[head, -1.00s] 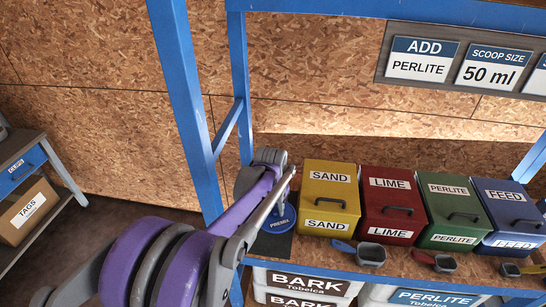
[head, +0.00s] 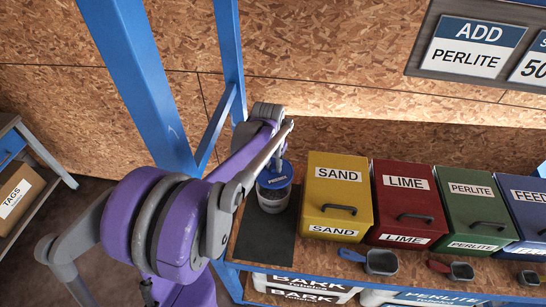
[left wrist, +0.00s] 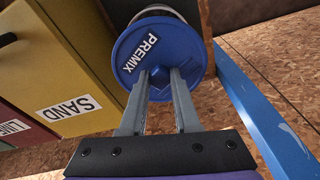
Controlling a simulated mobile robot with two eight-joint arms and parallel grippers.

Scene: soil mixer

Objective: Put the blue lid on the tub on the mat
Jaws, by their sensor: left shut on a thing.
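The blue lid (head: 276,175), labelled PREMIX, is at the left end of the bench. My left gripper (head: 284,158) is shut on the lid's knob. The left wrist view shows its fingers (left wrist: 162,78) at the middle of the lid (left wrist: 187,52). A pale tub (head: 271,207) with dark contents stands upright on the dark mat (head: 262,242). The lid is over the tub's back part and hides some of its rim. Some dark content shows below the lid's front edge. I cannot tell whether lid and tub touch. My right gripper is not in view.
A yellow SAND bin (head: 340,190) stands close to the right of the mat, then red LIME (head: 408,190), green PERLITE (head: 470,205) and blue FEED bins. Scoops (head: 380,262) lie along the front edge. A blue frame post (head: 228,60) rises just behind the tub.

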